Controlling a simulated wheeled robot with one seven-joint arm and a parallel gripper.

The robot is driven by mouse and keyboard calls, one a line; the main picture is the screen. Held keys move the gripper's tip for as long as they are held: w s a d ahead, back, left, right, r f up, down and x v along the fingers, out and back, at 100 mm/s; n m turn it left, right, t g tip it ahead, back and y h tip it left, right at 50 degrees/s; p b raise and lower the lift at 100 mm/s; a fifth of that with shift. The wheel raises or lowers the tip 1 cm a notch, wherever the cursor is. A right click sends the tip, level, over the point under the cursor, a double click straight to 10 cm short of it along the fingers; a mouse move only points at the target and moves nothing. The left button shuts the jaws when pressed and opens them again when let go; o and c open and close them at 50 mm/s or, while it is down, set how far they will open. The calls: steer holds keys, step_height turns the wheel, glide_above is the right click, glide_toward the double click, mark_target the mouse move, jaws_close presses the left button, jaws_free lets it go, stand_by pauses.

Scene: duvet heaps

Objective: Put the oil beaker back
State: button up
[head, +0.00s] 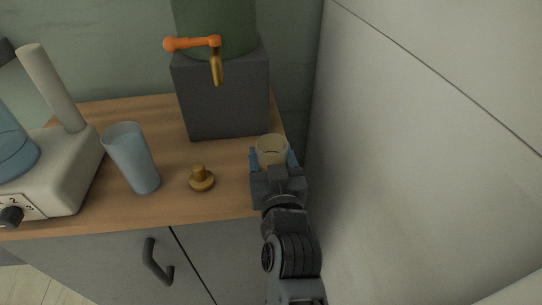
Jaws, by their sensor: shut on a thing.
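A beige, round-rimmed beaker (271,146) is at the right end of the wooden counter (225,203), near the wall. My gripper (272,160) reaches it from the front, with a blue fingertip on each side of the beaker, and is shut on it. The beaker looks about upright. Its lower part is hidden behind my gripper, so I cannot tell whether its base touches the counter. No label shows that it holds oil.
A green tank with an orange-handled brass tap (215,67) stands on a dark grey block (222,98) behind. A blue tumbler (132,158), a small brass knobbed piece (201,180) and a cream appliance (65,165) stand left. A pale wall (420,150) is close on the right.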

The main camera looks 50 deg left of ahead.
steer(key=o, duration=1.2)
steer(key=shift+r, duration=0.15)
steer(key=shift+b+v, duration=0.9)
steer(key=shift+v, duration=5.1)
